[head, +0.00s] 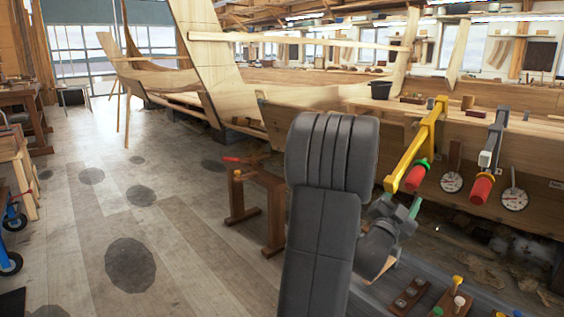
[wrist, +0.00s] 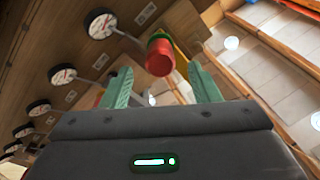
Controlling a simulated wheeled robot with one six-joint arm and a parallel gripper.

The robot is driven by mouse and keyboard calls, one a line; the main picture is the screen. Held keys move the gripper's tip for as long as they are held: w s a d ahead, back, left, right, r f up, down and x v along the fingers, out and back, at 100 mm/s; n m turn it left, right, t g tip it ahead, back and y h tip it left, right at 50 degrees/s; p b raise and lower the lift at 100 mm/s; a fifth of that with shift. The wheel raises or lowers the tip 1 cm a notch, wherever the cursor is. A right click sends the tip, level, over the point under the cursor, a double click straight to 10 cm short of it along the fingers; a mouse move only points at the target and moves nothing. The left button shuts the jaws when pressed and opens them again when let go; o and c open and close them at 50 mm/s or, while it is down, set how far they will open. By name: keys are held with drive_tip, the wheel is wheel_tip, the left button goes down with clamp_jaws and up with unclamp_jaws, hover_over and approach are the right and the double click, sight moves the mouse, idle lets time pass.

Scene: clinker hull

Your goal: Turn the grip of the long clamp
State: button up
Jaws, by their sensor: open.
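The yellow clamp (head: 428,140) looks the longer of two clamps on the hull planking in the head view. Its red grip (head: 415,178) has a green collar and hangs at the lower end. In the wrist view this red grip (wrist: 160,58) lies just beyond and between the fingertips, with the yellow bar (wrist: 182,47) partly hidden behind it. My gripper (wrist: 159,72) is open, with one green finger on each side and nothing held. In the head view my gripper (head: 405,212) is just below the grip, partly hidden by my arm.
A grey clamp (head: 494,140) with its own red grip (head: 481,188) hangs to the right. Round dials (head: 452,182) (head: 514,199) hang close by; several show in the wrist view (wrist: 100,24). A wooden trestle (head: 262,200) stands left of my arm. The floor at left is mostly clear.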

sight(416, 176)
drive_tip(key=v, duration=0.6)
drive_tip(key=x, duration=1.4)
drive_tip(key=shift+w+d+r, duration=0.1)
drive_tip(key=shift+w, duration=0.05)
drive_tip(key=shift+r+n+p, duration=0.1)
drive_tip(key=shift+n+p, duration=0.5)
drive_tip(key=shift+p, duration=0.4)
drive_tip(key=n+p, duration=0.2)
drive_tip(key=p, duration=0.2)
drive_tip(key=n+p, duration=0.2)
drive_tip(key=p, duration=0.3)
drive_tip(key=shift+s+g, duration=0.2)
drive_tip(key=shift+g, duration=0.1)
drive_tip(key=b+v, duration=0.3)
drive_tip(key=v, duration=1)
drive_tip(key=shift+f+m+b, duration=0.3)
drive_tip(key=shift+f, duration=0.1)
drive_tip(key=shift+w, duration=0.15)
